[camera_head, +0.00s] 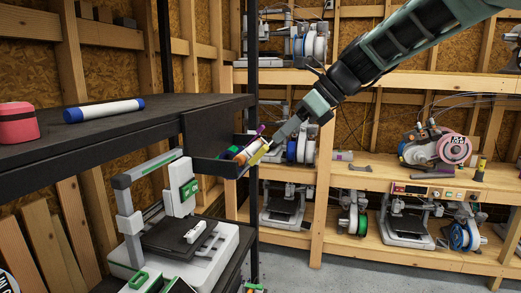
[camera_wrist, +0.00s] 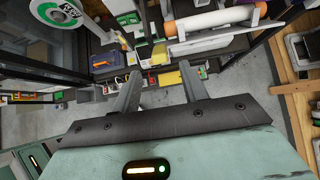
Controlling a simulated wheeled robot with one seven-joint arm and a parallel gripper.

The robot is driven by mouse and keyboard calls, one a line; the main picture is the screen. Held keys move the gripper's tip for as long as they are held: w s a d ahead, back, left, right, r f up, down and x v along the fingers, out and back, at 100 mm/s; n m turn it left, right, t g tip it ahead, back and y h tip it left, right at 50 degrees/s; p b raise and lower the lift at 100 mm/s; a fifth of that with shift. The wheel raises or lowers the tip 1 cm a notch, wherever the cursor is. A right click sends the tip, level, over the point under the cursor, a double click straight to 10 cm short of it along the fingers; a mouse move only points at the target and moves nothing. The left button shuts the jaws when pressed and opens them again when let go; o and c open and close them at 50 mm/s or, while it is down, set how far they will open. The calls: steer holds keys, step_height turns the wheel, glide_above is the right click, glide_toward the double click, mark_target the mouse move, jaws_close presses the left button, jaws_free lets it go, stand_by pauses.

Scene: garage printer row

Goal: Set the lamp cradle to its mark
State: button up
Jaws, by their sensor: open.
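No lamp cradle or mark can be told for sure in either view. My gripper (camera_head: 272,146) reaches down from the upper right in the head view, its fingertips close to a dark open bin (camera_head: 212,166). The bin is on the end of the dark shelf and holds several coloured items. Whether the fingers touch them I cannot tell. In the wrist view my gripper's two fingers (camera_wrist: 160,72) are apart, and a small yellow thing (camera_wrist: 169,79) shows beyond the gap. A printer (camera_head: 150,235) with a white part (camera_head: 195,232) on its bed stands below the bin.
The dark shelf (camera_head: 60,150) carries a white tube with blue ends (camera_head: 104,110) and a red case (camera_head: 17,123). A black post stands beside the bin. Wooden shelves (camera_head: 430,180) with printers and spools fill the back. Grey floor (camera_head: 350,277) is clear at the front right.

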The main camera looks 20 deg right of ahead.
mark_target(267, 147)
steer(key=p+x, duration=0.1)
steer(key=x, duration=0.7)
steer(key=shift+a+f, duration=0.1)
steer(key=shift+a, duration=0.05)
jaws_close()
